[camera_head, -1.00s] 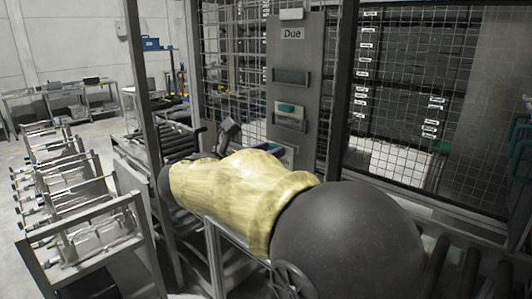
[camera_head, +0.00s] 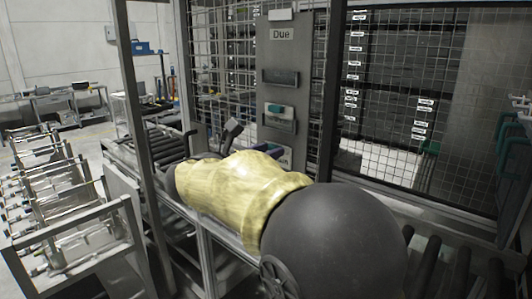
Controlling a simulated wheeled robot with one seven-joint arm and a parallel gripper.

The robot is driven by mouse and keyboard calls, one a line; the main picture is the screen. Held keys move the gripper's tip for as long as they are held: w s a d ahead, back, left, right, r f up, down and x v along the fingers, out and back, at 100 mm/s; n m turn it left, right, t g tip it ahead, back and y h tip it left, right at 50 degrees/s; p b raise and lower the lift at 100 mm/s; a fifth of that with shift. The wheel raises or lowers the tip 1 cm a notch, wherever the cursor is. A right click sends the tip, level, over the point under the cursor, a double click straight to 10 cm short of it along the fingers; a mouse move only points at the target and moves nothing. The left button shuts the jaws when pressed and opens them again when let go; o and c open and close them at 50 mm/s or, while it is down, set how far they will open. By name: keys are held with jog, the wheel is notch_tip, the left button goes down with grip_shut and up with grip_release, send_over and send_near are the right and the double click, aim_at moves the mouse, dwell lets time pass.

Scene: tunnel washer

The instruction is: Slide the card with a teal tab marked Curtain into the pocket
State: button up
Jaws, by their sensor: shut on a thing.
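My yellow-sleeved arm crosses the middle of the view and hides most of my gripper (camera_head: 232,131); only a dark part of it shows above the sleeve, left of the grey board. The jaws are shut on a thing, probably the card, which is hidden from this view. A grey board headed "Due" (camera_head: 284,60) carries several stacked pockets. The top pocket (camera_head: 281,78) looks empty. A card with a teal tab (camera_head: 275,108) shows at the middle pocket (camera_head: 279,126); its marking is unreadable. A pale card (camera_head: 286,154) shows lower down, partly behind my arm.
A wire mesh fence (camera_head: 430,150) stands behind and right of the board. A grey post (camera_head: 140,120) stands left of my arm. Roller conveyors (camera_head: 150,150) run below. Metal racks (camera_head: 65,210) fill the left side.

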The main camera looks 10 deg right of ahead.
notch_tip(320, 180, down, 3)
jog(key=shift+d+b, duration=0.1)
jog(key=shift+b, duration=0.95)
jog(key=shift+f, duration=0.15)
jog(key=shift+s+f, duration=0.1)
jog(key=shift+f, duration=0.25)
jog(key=shift+f+b, duration=0.45)
dwell(0.7)
dwell(0.5)
jog(key=o, duration=1)
jog(key=shift+o, duration=0.2)
